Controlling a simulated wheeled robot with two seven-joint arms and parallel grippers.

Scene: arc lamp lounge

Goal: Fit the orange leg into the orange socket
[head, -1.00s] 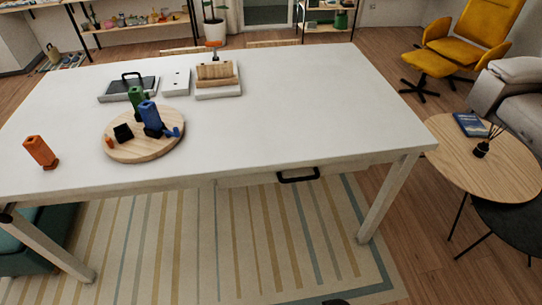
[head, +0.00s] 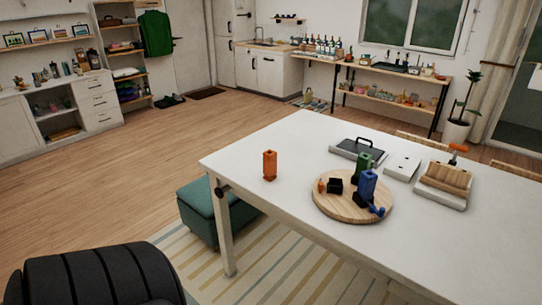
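The orange leg (head: 269,166) stands upright on the white table (head: 290,205), near its left end, apart from everything else. A round wooden board (head: 335,212) lies to its right. On it are a green block (head: 363,162), a blue block (head: 367,185), a black block (head: 335,185) and a small orange piece (head: 322,187). I cannot make out which part is the orange socket. Neither of my grippers is in view.
Behind the board are a dark tray with a handle (head: 357,150), a white plate (head: 403,167) and a wooden block on a white base (head: 445,180). A teal bench (head: 197,213) stands beside the table. A black ribbed shape (head: 95,275) fills the lower left.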

